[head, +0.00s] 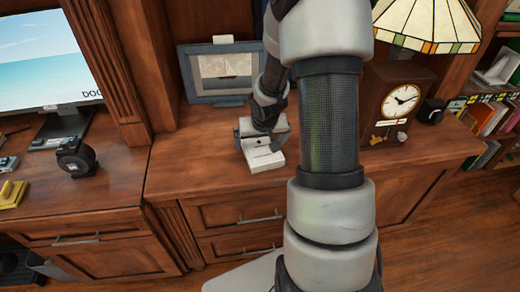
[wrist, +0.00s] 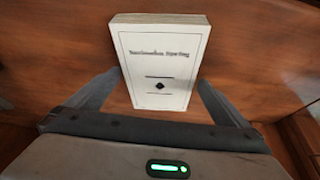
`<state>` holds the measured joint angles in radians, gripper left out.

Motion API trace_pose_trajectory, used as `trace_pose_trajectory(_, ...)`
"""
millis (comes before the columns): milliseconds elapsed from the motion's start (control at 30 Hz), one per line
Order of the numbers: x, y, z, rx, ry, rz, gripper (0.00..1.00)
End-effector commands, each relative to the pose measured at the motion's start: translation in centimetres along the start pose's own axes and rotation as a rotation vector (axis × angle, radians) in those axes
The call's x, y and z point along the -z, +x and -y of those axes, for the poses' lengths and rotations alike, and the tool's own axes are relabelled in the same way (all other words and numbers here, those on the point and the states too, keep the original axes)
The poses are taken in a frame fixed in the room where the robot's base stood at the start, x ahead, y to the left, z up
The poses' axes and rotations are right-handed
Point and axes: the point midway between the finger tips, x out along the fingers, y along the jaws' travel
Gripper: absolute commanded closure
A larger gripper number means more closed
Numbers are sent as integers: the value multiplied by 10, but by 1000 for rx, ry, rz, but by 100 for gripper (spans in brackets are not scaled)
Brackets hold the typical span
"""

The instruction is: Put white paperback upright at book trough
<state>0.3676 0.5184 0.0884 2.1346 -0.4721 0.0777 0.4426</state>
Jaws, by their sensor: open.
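The white paperback (head: 265,160) lies flat on the wooden counter (head: 190,165), near its front edge in the head view. In the wrist view the white paperback (wrist: 160,62) shows its cover face up, with a dark title and a small diamond mark. My gripper (head: 258,140) is right above and behind the book. In the wrist view my gripper (wrist: 160,100) is open, with one finger on each side of the book's near part and small gaps to its edges. I cannot make out the book trough for certain.
A framed sailboat picture (head: 222,72) stands at the back of the counter. A brown clock (head: 400,100) and a lamp (head: 430,25) stand to the right. Books fill a shelf (head: 490,115) at far right. A black tape dispenser (head: 76,158) sits at left. Counter left of the book is clear.

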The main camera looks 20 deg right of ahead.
Motion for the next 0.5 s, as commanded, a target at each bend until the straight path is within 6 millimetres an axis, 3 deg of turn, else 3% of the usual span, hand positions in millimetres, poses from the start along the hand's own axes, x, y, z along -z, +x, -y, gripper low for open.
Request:
trace_pose_trajectory(200, 0, 0, 0, 0, 0, 0, 0)
trace_pose_trajectory(500, 1, 0, 0, 0, 1, -2, 48)
